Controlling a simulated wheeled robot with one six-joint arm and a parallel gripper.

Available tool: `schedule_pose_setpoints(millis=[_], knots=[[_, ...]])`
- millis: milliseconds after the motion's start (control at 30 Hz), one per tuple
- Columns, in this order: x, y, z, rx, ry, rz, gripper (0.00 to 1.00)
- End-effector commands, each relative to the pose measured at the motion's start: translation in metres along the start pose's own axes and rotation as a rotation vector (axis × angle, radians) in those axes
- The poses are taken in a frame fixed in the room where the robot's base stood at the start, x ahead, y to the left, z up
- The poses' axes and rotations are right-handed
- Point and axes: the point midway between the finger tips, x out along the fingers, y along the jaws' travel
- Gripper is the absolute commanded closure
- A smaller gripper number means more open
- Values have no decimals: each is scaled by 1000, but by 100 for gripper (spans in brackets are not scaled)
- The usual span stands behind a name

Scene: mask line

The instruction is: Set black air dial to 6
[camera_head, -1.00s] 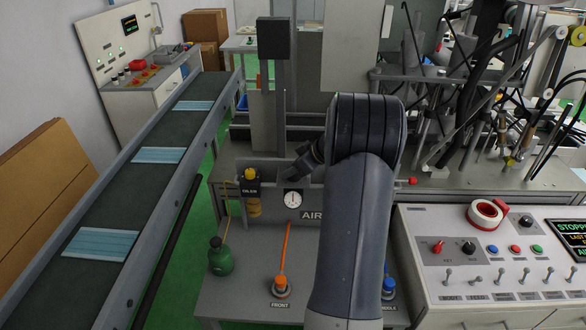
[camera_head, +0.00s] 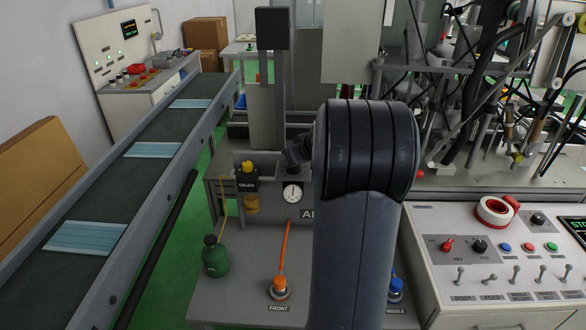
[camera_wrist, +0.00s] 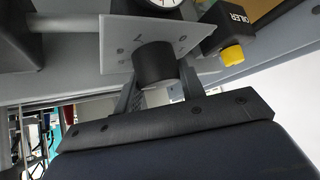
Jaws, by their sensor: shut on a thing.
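The black air dial (camera_wrist: 153,66) is a short round knob in front of a pale plate (camera_wrist: 112,42) with printed digits, seen upside down in the wrist view. A 7 and a 0 can be read; I cannot tell the dial's setting. My gripper (camera_wrist: 158,84) has one finger on each side of the dial and is shut on it. In the head view my gripper (camera_head: 297,152) is small and dark above the round white gauge (camera_head: 292,192), partly hidden by my arm. The gauge's edge also shows in the wrist view (camera_wrist: 166,3).
The oiler (camera_head: 246,181), with a yellow knob, stands just left of the gauge. A green bottle (camera_head: 216,258) and an orange-capped fitting (camera_head: 279,288) are on the bench. A conveyor (camera_head: 135,185) runs at left; a control panel (camera_head: 510,255) is at right.

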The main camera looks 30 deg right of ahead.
Motion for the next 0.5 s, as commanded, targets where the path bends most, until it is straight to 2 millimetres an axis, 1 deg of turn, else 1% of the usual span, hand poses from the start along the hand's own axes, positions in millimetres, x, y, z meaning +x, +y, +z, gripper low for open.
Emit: schedule_pose_setpoints(millis=[233, 500], knots=[[-1, -1, 0, 97, 5, 95, 85], [0, 0, 0, 148, 8, 146, 85]])
